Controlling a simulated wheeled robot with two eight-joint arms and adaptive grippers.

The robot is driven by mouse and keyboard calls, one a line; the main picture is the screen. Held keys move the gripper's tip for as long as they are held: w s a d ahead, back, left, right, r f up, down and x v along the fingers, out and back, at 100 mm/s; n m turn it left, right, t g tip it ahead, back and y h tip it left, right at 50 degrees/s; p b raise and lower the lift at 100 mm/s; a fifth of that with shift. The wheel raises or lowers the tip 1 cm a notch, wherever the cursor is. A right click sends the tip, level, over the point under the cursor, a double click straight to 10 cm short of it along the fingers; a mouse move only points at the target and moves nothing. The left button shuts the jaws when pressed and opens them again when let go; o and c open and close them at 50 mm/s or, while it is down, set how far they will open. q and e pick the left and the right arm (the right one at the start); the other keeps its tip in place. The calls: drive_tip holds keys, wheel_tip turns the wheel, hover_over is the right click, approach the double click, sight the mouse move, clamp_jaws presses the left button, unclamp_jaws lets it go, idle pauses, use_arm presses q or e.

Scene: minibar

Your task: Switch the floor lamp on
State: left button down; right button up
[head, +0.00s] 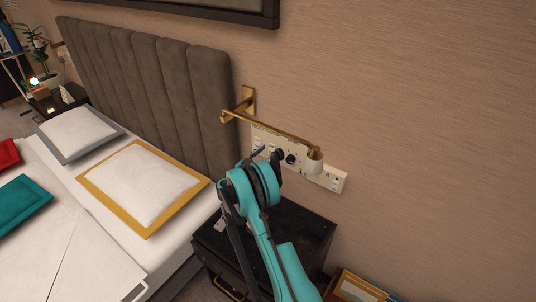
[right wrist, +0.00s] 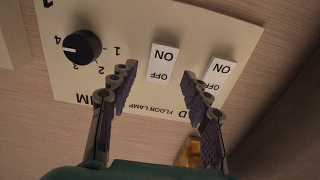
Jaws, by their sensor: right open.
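A cream wall panel (right wrist: 75,82) appears upside down in the right wrist view. Its "FLOOR LAMP" label (right wrist: 168,106) lies near a white ON/OFF rocker switch (right wrist: 163,62). I cannot tell which way that rocker is set. A second ON/OFF rocker (right wrist: 221,73) is to its right. My right gripper (right wrist: 159,72) is open and empty, with its fingertips on either side of the floor lamp rocker; contact is unclear. In the head view, my right gripper (head: 267,154) is at the panel (head: 256,133), partly hiding it. No floor lamp is identifiable. My left gripper is not in view.
A black dial (right wrist: 82,47) sits left of the rockers. A brass wall lamp (head: 270,128) reaches across above the panel. A black nightstand (head: 308,229) stands below, beside the bed (head: 75,240). A small lit lamp (head: 35,81) shows at the far left.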

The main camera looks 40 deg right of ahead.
drive_tip(key=shift+w+d, duration=0.15)
drive_tip(key=shift+d, duration=0.35)
clamp_jaws()
drive_tip(key=shift+f+t+h, duration=0.15)
drive_tip(key=shift+t+h, duration=0.05)
drive_tip(key=shift+h, duration=0.5)
drive_tip(key=shift+f+t+h, duration=0.15)
drive_tip(key=shift+t+h, duration=0.05)
drive_tip(key=shift+h, duration=0.5)
unclamp_jaws()
drive_tip(key=v, duration=1.2)
drive_tip(key=shift+a, duration=0.1)
